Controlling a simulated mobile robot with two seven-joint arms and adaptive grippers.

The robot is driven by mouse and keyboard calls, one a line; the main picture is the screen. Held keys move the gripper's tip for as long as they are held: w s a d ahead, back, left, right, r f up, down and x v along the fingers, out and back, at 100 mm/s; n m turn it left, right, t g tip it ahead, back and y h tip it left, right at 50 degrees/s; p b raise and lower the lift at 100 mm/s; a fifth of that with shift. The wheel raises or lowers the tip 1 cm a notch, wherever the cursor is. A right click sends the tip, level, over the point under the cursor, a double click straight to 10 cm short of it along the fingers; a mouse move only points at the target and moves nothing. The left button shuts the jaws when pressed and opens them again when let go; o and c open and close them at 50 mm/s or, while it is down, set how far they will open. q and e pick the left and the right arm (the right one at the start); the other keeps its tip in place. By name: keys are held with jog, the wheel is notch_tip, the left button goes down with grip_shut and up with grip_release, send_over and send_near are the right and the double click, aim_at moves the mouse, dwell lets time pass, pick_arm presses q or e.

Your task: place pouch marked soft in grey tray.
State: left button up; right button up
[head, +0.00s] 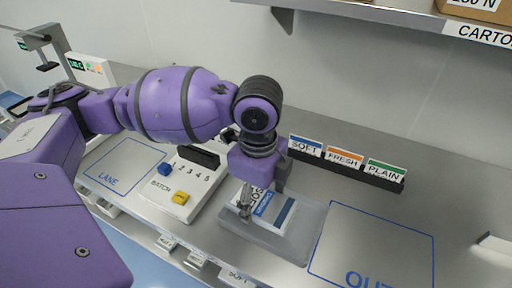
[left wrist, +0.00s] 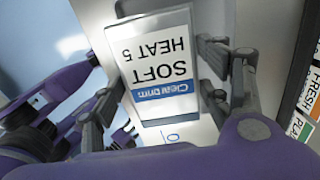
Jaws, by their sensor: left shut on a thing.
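The pouch marked SOFT, HEAT 5 (left wrist: 160,60) is white with a blue band. It sits between the two fingers of my left gripper (left wrist: 155,102), which is shut on it. In the head view the pouch (head: 277,212) shows partly below my left gripper (head: 262,198), with its upper part hidden by the hand. The grey tray (head: 312,238) is shallow and lies on the steel bench. The pouch is over or within the tray's left and middle area; I cannot tell whether it touches the floor. My right gripper is not in view.
A white batch keypad (head: 163,189) with blue and yellow buttons stands left of the tray. SOFT, FRESH and PLAIN cards (head: 345,158) stand in a black holder behind. The blue-outlined OUT area (head: 375,240) on the right is empty. A shelf (head: 400,20) hangs above.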

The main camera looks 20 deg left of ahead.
aim_at(271, 202)
pick_arm(q)
jog(key=w+f, duration=0.1)
jog(key=w+d+f, duration=0.1)
jog(key=f, duration=0.1)
jog(key=w+f, duration=0.1)
jog(key=shift+d+f, duration=0.15)
jog(key=shift+d, duration=0.25)
jog(key=shift+f, duration=0.15)
jog(key=f, duration=0.2)
jog(key=f+b, duration=0.1)
jog(key=shift+w+d+f, duration=0.2)
jog(key=shift+w, duration=0.05)
jog(key=shift+f, duration=0.1)
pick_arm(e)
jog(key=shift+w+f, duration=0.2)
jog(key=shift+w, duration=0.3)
pick_arm(q)
jog(key=shift+f, duration=0.2)
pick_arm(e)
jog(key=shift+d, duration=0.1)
pick_arm(q)
jog(key=o, duration=1.3)
jog(key=shift+c, duration=0.2)
